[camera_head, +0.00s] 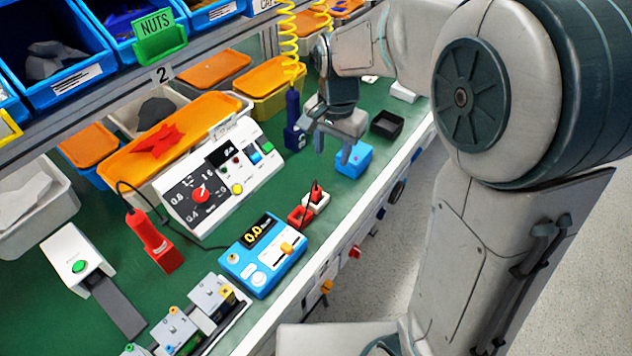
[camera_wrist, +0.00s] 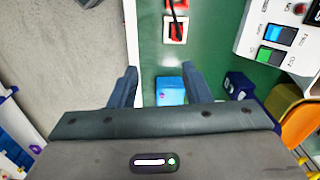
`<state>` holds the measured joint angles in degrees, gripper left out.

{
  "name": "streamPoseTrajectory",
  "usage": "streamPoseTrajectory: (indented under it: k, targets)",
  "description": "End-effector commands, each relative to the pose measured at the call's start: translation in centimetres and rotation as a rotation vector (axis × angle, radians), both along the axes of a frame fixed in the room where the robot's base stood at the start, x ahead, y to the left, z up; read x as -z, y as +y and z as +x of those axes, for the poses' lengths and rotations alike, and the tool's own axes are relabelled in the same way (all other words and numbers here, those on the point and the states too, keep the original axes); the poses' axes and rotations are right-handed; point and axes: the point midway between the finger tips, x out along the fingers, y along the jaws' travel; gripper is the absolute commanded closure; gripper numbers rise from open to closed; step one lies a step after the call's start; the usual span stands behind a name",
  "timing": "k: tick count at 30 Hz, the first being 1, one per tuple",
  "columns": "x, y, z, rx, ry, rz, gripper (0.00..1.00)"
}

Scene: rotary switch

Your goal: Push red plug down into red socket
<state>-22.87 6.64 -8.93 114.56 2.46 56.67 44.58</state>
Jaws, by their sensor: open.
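A small red plug (camera_head: 315,190) with a dark lead stands upright at a white-and-red socket block (camera_head: 318,202) near the table's front edge. A red socket block (camera_head: 299,216) sits beside it. In the wrist view the two blocks show at the top, one red (camera_wrist: 176,4) and one white with red (camera_wrist: 175,30). How deep the plug sits is too small to tell. My gripper (camera_head: 328,142) is open and apart from them, over a blue box (camera_head: 354,161). That box also shows between the fingers in the wrist view (camera_wrist: 170,91); the fingers hold nothing.
A white control panel (camera_head: 222,175), a blue meter (camera_head: 263,255) and a tall red device (camera_head: 150,242) stand on the green table (camera_head: 110,200). A dark blue device (camera_head: 294,130) is close to my gripper. A black tray (camera_head: 386,125) lies to the right. Bins line the back.

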Motion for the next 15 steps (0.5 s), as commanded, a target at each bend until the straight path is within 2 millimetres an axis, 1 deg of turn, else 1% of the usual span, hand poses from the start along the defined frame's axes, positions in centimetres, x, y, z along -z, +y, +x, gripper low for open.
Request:
streamPoseTrajectory:
  k: [1, 3, 6, 8, 11, 15]
  targets:
    - [0.8, 1.0, 0.8, 0.022, 0.013, -0.007, 0.56]
    - [1.4, 1.9, 1.6, 0.059, 0.022, -0.015, 0.56]
    - [2.0, 2.7, 2.3, 0.090, 0.032, -0.022, 0.56]
    - [2.4, 3.0, 2.4, 0.102, 0.035, -0.025, 0.56]
    - [3.7, 3.1, 2.5, 0.107, 0.040, -0.028, 0.56]
    - [6.4, 3.1, 2.5, 0.108, 0.040, -0.028, 0.56]
